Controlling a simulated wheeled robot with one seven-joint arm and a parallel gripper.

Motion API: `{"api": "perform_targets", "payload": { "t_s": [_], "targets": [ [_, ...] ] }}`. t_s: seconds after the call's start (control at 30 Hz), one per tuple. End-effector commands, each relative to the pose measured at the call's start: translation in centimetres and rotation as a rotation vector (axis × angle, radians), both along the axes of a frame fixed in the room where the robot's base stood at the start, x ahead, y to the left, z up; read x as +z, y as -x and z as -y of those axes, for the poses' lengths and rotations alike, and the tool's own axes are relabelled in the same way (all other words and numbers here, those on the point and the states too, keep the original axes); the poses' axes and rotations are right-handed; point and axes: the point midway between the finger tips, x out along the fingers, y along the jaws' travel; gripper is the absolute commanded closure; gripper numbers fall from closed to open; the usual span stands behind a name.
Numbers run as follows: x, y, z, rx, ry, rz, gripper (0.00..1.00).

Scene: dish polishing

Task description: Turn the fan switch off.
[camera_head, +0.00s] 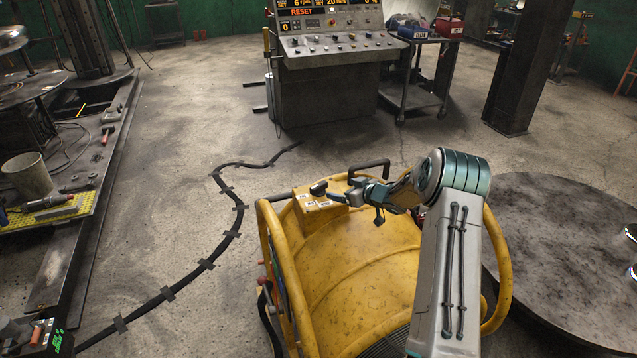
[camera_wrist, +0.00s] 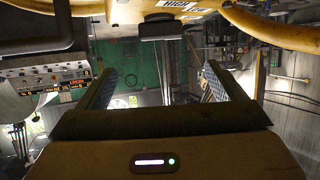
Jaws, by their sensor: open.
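The yellow drum fan (camera_head: 365,268) stands on the floor in front of me. On its top is a yellow switch box (camera_head: 316,207) with small labels and a black switch knob (camera_head: 318,188). In the wrist view the black switch knob (camera_wrist: 160,27) shows at the top, beside labels reading HIGH and, apparently, LOW. My gripper (camera_head: 352,193) is over the fan top, just right of the knob. In the wrist view my gripper (camera_wrist: 157,77) is open, its fingers wide apart with nothing between them. The knob lies above the fingertips in that picture. Which setting it points to is unclear.
Yellow tube rails (camera_head: 497,262) and a black handle (camera_head: 370,168) frame the fan. A control console (camera_head: 330,75) and a cart (camera_head: 415,95) stand behind. A dark round plate (camera_head: 570,250) is at right, a workbench at left. A black cable (camera_head: 238,215) crosses the floor.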

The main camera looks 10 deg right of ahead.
Motion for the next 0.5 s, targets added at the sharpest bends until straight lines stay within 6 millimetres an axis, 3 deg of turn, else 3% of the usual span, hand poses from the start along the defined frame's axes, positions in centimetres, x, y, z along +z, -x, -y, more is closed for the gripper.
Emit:
{"api": "perform_targets", "payload": {
  "t_s": [0.17,0.5],
  "targets": [
    [-0.6,-0.4,-0.4,0.007,0.003,-0.013,0.11],
    [-2.6,-4.6,-3.3,0.006,0.003,-0.010,0.11]
  ]
}}
